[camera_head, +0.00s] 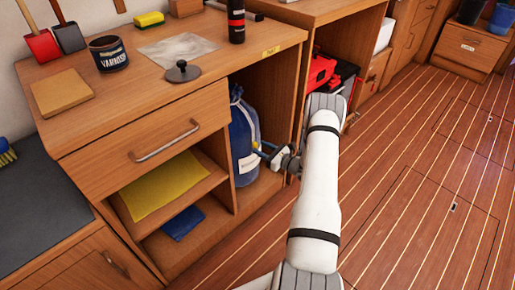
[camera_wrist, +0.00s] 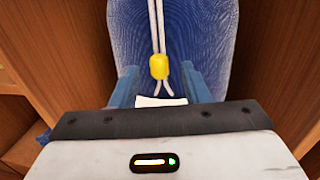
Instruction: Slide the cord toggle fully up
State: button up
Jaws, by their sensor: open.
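A yellow cord toggle (camera_wrist: 159,66) sits on two white cords (camera_wrist: 157,25) that run down the front of a blue bag (camera_wrist: 195,30). The two cord ends spread apart just below the toggle. In the head view the bag (camera_head: 240,122) stands upright in the open cabinet bay. My gripper (camera_head: 262,152) reaches into the bay from the right, at the bag's front. In the wrist view my gripper (camera_wrist: 159,78) is open, with one blue finger on each side of the toggle and a visible gap to both. Whether the fingertips touch the bag is not clear.
Wooden cabinet walls (camera_wrist: 283,60) stand close on both sides of the bag. A drawer (camera_head: 150,135) and shelves with a yellow cloth (camera_head: 165,185) are to the left. A varnish can (camera_head: 108,56) and a dark bottle (camera_head: 236,22) stand on the worktop. The floor (camera_head: 410,220) at right is clear.

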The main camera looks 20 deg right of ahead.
jog(key=shift+x, duration=1.05)
jog(key=shift+c, duration=0.2)
grip_shut()
